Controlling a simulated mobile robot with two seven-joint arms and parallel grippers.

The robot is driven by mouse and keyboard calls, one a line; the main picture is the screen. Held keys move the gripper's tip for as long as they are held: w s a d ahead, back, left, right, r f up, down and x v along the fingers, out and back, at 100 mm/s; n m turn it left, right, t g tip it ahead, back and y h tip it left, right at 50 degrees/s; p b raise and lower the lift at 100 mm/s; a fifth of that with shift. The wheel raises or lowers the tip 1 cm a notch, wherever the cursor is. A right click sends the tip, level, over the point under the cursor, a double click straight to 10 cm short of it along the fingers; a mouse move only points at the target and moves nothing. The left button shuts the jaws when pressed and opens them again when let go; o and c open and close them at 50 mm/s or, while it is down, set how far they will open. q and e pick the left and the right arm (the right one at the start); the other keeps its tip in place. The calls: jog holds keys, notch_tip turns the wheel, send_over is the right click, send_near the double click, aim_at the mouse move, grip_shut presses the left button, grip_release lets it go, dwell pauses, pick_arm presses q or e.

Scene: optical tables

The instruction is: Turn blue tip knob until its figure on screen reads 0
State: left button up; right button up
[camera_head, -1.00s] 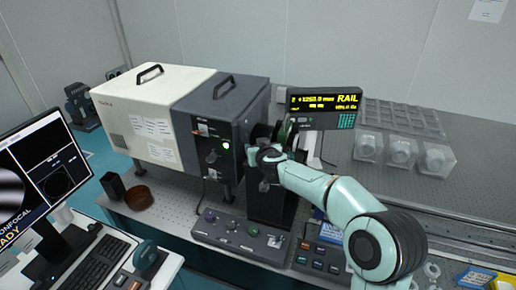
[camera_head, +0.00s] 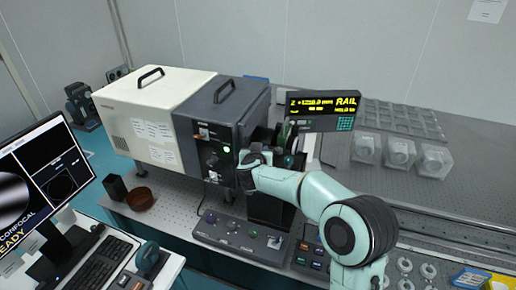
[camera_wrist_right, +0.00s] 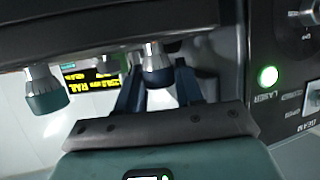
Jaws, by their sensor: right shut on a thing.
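In the right wrist view, a silver knob with a dark blue tip (camera_wrist_right: 155,66) hangs between the two fingers of my right gripper (camera_wrist_right: 158,88). The gripper is shut on it. In the head view, my right gripper (camera_head: 252,162) is at the right front of the dark grey housing (camera_head: 228,110), and the knob is hidden there. A display with yellow text (camera_head: 321,110) stands behind; it reads RAIL, but its figures are too blurred to read surely. The display also shows upside down in the wrist view (camera_wrist_right: 88,77). My left gripper is not in view.
A teal-tipped knob (camera_wrist_right: 46,92) hangs beside the held one. A green-lit button (camera_wrist_right: 267,76) is on the panel at right. A control box with several knobs (camera_head: 240,238) stands in front. A monitor (camera_head: 40,175) is at left; clear cases (camera_head: 400,153) stand at right.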

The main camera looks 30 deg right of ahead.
jog(key=m+g+h, duration=0.3)
jog(key=m+g, duration=0.1)
jog(key=shift+m+h, duration=0.3)
jog(key=shift+h, duration=0.1)
jog(key=shift+m+g+h, duration=0.8)
jog(key=shift+m+g, duration=1.1)
jog(key=shift+g, duration=0.1)
jog(key=o, duration=0.9)
jog(key=shift+o, duration=0.2)
jog(key=v, duration=1.3)
jog(key=shift+s+a, duration=0.15)
jog(key=shift+a, duration=0.05)
